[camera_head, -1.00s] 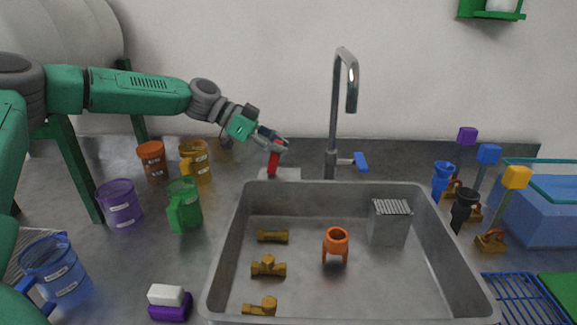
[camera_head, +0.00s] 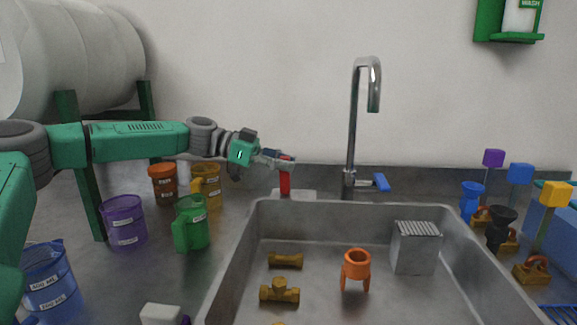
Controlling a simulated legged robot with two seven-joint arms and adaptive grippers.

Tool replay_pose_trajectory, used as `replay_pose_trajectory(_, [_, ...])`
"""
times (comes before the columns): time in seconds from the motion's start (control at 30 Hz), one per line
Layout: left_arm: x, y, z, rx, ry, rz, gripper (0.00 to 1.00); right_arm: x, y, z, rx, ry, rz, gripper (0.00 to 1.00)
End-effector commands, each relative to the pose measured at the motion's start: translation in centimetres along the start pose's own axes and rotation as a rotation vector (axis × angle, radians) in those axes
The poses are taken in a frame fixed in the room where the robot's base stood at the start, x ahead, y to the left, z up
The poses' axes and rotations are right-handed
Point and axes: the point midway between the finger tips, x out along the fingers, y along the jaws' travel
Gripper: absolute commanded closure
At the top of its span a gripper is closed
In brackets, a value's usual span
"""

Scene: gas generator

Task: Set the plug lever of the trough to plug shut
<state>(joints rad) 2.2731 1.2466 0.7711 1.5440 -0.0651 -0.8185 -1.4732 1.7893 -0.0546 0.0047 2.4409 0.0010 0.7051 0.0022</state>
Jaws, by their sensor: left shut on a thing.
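The trough (camera_head: 225,268) is a grey metal basin in the lower middle of the head view. A red lever (camera_head: 285,183) stands upright on a pale base (camera_head: 300,195) behind the trough's back left corner. My left gripper (camera_head: 286,162) is at the top of the red lever and shut on it; its fingers are small and partly hidden. My right gripper is not in view.
A tall faucet (camera_head: 352,130) with a blue handle (camera_head: 381,181) stands just right of the lever. Orange, yellow, green and purple cups stand left of the trough. Brass fittings, an orange piece (camera_head: 356,266) and a grey block (camera_head: 415,248) lie in the trough.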

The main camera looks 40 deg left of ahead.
Motion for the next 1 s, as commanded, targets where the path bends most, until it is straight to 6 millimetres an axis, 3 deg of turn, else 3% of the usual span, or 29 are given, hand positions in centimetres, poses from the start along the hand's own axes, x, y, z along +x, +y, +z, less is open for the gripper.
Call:
replay_pose_trajectory(0.03, [0.1,0.2,1.4,-0.014,-0.018,0.009,1.00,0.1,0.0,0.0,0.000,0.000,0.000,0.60])
replay_pose_trajectory(0.17, [0.1,0.2,1.4,-0.014,-0.018,0.009,1.00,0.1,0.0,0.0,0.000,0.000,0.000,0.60])
replay_pose_trajectory(0.2, [0.0,0.2,1.4,-0.015,-0.017,0.009,0.67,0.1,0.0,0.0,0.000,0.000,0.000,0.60])
replay_pose_trajectory(0.23, [0.0,0.2,1.4,-0.014,-0.016,0.008,0.59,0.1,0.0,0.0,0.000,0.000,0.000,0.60])
replay_pose_trajectory(0.67, [-0.6,0.2,0.4,-0.004,-0.011,0.000,0.59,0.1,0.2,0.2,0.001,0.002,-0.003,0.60])
replay_pose_trajectory(1.0, [-7.8,-0.2,1.0,-0.010,-0.005,-0.001,0.59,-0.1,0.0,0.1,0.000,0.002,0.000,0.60])
